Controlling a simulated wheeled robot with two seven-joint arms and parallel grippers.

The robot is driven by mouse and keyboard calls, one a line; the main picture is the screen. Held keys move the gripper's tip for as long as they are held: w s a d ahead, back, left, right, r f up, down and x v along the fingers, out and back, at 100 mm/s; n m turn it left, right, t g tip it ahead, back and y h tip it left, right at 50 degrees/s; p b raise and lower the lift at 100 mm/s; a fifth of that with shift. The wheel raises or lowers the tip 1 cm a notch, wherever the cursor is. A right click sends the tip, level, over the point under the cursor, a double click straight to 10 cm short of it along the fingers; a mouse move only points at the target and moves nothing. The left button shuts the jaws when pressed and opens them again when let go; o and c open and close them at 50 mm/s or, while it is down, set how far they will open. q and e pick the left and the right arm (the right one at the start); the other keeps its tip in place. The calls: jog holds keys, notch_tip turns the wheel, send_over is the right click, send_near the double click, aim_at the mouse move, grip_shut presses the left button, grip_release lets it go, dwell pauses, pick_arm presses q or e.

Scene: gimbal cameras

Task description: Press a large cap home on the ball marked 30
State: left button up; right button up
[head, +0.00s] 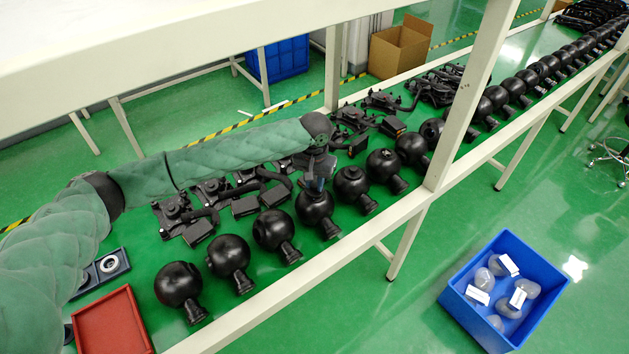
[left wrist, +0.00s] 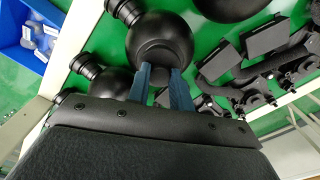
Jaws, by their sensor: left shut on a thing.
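My left gripper (head: 316,184) is over one black ball (head: 318,212) in the front row. In the left wrist view, the blue fingers of my left gripper (left wrist: 160,70) straddle a dark round piece, which looks like the large cap (left wrist: 158,51), at the face of the ball (left wrist: 172,27). The fingers are shut on it. The cap appears to be against the ball, but I cannot tell whether it is fully seated. No number can be read on any ball. My right gripper is not in view.
More black balls (head: 229,257) line the table's front edge on both sides. Black gimbal assemblies (head: 187,218) lie behind them. A red tray (head: 112,322) and a small grey-blue tray with a white ring are at the left. A white shelf post (head: 468,95) rises to the right.

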aim_at(315, 185)
pick_arm(q)
jog(key=shift+r+p, duration=0.1)
jog(key=shift+p, duration=0.2)
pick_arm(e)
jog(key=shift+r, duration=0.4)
pick_arm(q)
jog(key=shift+f, duration=0.85)
jog(key=o, duration=1)
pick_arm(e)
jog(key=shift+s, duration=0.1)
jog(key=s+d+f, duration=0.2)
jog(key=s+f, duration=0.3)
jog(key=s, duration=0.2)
pick_arm(q)
jog(key=shift+r+b, duration=0.45)
jog(key=shift+r, duration=0.35)
notch_tip(315, 185, up, 6)
jog(key=shift+f+b, duration=0.25)
jog(key=shift+b, duration=0.85)
jog(key=shift+r, duration=0.35)
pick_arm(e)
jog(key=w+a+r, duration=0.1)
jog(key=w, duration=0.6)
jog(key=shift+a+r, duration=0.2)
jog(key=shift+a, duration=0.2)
